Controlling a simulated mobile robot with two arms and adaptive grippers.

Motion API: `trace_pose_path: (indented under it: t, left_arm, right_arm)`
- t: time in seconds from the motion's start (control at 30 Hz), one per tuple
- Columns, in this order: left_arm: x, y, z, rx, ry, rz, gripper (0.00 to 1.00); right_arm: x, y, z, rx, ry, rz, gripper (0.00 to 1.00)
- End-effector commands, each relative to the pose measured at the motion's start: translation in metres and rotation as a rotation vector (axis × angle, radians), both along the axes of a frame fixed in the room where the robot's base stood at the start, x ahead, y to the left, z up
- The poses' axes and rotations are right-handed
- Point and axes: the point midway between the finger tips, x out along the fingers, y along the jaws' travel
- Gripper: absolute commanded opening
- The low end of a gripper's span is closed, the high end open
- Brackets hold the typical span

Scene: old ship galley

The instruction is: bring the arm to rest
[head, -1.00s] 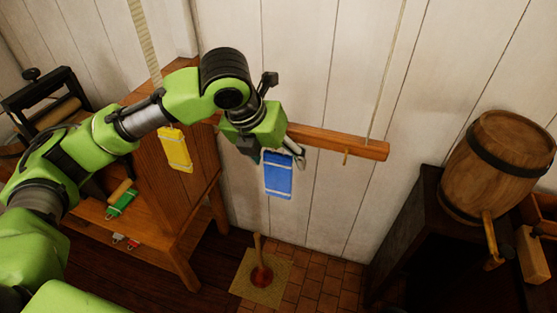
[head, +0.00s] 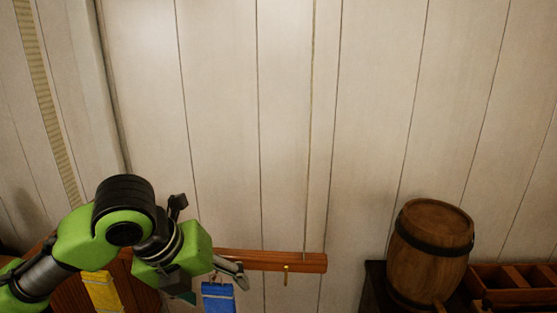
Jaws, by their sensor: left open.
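My left arm comes in at the lower left of the head view, bent at a black-capped joint. Its gripper (head: 238,275) points right and down, in front of the wooden rail (head: 290,261). The gripper is open, and I see nothing between its fingers. A blue cloth (head: 218,299) hangs just below the gripper, cut off by the bottom edge; I cannot tell whether the fingers touch it. A yellow cloth (head: 103,292) hangs to the left, partly behind the arm. My right gripper is not in view.
A wooden barrel (head: 428,254) stands on a dark stand at the right. A divided wooden box (head: 508,283) is beside it. The pale plank wall (head: 290,120) above is bare except for a thin cord.

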Motion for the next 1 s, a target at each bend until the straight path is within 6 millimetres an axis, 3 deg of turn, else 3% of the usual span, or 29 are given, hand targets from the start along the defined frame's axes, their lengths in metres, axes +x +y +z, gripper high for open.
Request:
trace_pose_path:
  t: [0.03, 0.2, 0.47, 0.67, 0.8, 1.0]
  left_arm:
    - [-0.005, -0.013, -0.022, -0.059, 0.035, 0.064, 0.65]
    - [-0.014, -0.041, -0.072, -0.267, 0.125, 0.354, 0.65]
    - [-0.04, -0.056, -0.142, -0.57, 0.307, 0.901, 0.65]
    - [-0.073, -0.038, -0.196, -0.747, 0.436, 1.41, 0.65]
    - [-0.105, -0.011, -0.232, -0.823, 0.481, 1.775, 0.65]
    - [-0.149, 0.026, -0.267, -0.864, 0.466, 2.158, 0.65]
  right_arm:
    - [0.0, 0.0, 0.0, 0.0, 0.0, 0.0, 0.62]
    - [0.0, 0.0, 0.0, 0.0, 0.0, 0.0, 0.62]
    - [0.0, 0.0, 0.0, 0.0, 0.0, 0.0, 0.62]
    - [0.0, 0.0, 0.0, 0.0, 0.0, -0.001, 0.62]
    - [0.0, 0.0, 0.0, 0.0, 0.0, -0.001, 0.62]
    - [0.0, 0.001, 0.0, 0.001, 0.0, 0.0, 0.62]
